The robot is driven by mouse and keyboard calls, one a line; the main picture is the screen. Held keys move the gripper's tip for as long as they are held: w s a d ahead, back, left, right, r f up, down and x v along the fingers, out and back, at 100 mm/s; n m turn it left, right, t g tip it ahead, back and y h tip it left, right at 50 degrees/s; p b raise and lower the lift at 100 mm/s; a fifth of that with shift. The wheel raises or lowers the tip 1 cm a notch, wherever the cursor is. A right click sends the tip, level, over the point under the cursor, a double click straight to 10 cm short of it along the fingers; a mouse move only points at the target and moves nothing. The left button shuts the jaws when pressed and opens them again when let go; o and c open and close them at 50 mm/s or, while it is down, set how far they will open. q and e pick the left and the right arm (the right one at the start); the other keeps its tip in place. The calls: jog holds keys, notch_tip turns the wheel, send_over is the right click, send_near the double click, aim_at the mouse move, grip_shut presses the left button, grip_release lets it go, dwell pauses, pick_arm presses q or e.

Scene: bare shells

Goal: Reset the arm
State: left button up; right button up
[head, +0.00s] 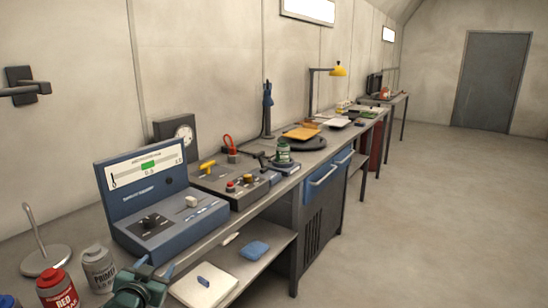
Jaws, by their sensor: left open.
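Most of my left arm is outside the picture. My right gripper and right arm are not in view.
A blue case with a gauge (146,172) stands on the bench. Open floor (430,215) lies right, with a grey door (491,82) beyond.

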pick_arm(q)
jog(key=s+d+f+g+h, duration=0.1)
jog(key=s+d+f, duration=0.3)
jog(key=s+f, duration=0.25)
jog(key=s+d+f+g+h, duration=0.1)
jog(key=s+d+f, duration=0.35)
jog(key=s, duration=0.35)
jog(key=s+d+f+g, duration=0.1)
jog(key=s+d+f, duration=0.1)
jog(key=s, duration=0.7)
jog(key=s+d+f+g+h, duration=0.1)
jog(key=s+d, duration=0.3)
jog(key=s, duration=0.5)
jog(key=shift+d+f+n+g+h, duration=0.3)
jog(key=shift+f+g, duration=0.2)
jog(key=shift+c, duration=0.4)
